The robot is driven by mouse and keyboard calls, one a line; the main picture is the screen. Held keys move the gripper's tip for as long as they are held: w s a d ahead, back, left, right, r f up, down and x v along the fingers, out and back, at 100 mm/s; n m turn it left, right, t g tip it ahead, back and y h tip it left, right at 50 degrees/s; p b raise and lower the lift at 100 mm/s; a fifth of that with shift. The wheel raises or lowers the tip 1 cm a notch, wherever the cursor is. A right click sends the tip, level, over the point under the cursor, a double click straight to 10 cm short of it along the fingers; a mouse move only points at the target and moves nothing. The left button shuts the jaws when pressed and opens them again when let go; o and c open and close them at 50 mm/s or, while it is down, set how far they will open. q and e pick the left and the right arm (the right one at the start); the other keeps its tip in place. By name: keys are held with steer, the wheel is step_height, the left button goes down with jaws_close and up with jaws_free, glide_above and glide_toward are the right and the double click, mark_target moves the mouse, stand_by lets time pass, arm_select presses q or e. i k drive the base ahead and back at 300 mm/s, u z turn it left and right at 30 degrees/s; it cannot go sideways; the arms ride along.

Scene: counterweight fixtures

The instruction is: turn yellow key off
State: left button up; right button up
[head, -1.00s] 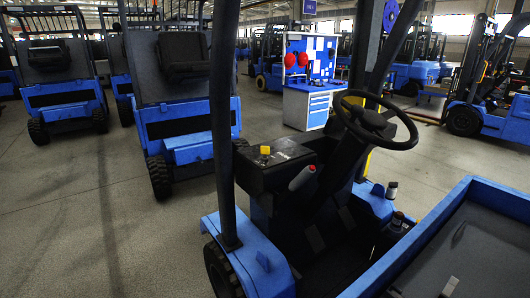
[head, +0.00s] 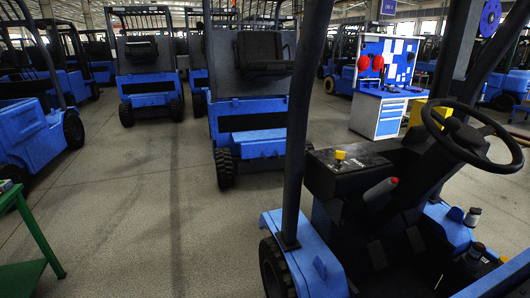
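The yellow key (head: 340,157) stands on the black dashboard panel (head: 352,176) of the blue forklift, right of the picture's middle in the head view. It is small here, and I cannot tell which way it is turned. The steering wheel (head: 433,128) is to the right of the panel. A lever with a red and grey handle (head: 380,189) stands just right of the panel's front. Neither of my grippers is in view.
A dark roof post (head: 298,130) rises left of the key. Bottles (head: 472,217) stand on the forklift's right side. A green table (head: 22,275) is at the lower left. Several parked forklifts and a blue workbench (head: 377,112) are behind. The floor (head: 150,220) at left is open.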

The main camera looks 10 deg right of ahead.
mark_target(339, 155)
steer(key=u, duration=0.5)
steer(key=i, duration=2.85)
steer(key=z, duration=4.4)
